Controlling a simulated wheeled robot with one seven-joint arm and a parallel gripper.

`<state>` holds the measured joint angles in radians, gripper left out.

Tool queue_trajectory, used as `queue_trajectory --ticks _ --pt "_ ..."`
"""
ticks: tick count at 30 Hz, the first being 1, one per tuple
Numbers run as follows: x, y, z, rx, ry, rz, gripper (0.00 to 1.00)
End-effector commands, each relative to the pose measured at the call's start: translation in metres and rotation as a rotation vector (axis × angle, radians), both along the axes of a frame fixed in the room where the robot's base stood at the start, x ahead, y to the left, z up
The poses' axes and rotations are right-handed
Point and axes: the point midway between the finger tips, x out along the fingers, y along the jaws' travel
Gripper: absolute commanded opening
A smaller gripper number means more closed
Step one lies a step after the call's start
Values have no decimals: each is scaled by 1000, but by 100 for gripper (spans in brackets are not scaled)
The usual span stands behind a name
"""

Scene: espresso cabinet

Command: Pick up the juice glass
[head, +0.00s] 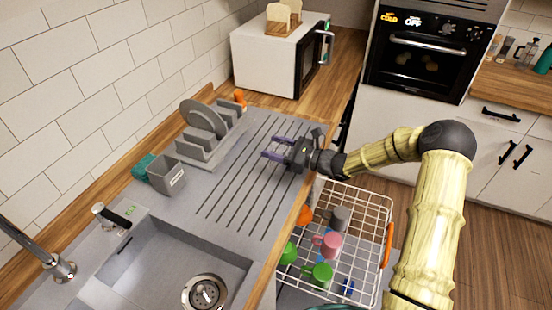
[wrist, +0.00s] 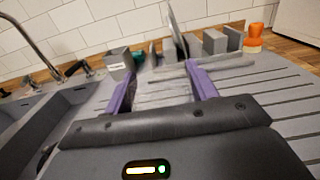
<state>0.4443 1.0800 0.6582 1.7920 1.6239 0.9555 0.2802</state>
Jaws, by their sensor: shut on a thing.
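My gripper (head: 272,148) is over the grooved steel drainboard, with its purple fingers pointing left toward the dish rack. In the wrist view the fingers (wrist: 162,88) stand on both sides of a clear, faint shape, which looks like the juice glass (wrist: 163,95). The gripper is shut on it. The glass is so transparent that its outline and tilt are hard to make out, and I cannot tell whether it touches the drainboard.
A grey dish rack with plates (head: 205,128) and a grey caddy (head: 166,177) stand along the wall. The sink (head: 150,265) is in front. An open dishwasher basket (head: 375,205) holds several cups below the counter edge. A microwave (head: 275,60) stands behind.

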Motion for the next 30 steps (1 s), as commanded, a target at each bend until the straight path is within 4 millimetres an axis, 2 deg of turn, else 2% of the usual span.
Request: queue_trajectory --ticks 3,6,10,30 --pt "0 0 24 -1 -4 0 28" --pt "0 0 39 -1 -3 -1 28" --pt "0 0 50 1 0 0 28" --pt "0 0 50 0 1 0 28"
